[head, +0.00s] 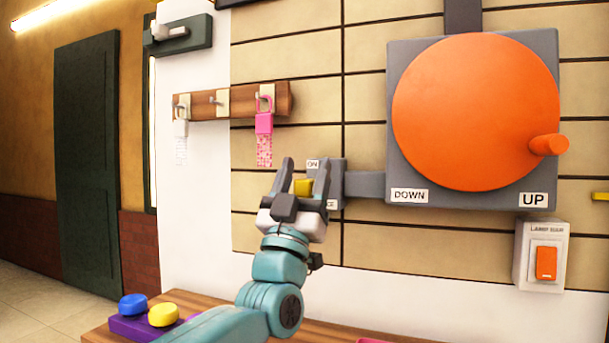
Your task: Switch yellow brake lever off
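The yellow brake lever (303,187) shows as a small yellow block on a grey wall box (336,182). A label reading ON is at the top of the box, and a lower label is mostly hidden by my gripper. My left gripper (304,172) is in front of the box, pointing up, with its dark fingers apart. The lever shows between the fingers, and I cannot tell whether they touch it. The gripper's body hides the lower part of the box. My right gripper is not in view.
A large orange disc with a knob (470,112) is on a grey panel to the right. An orange lamp switch (546,262) is below it. A wooden rack (232,100) with pink and white tags hangs at left.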

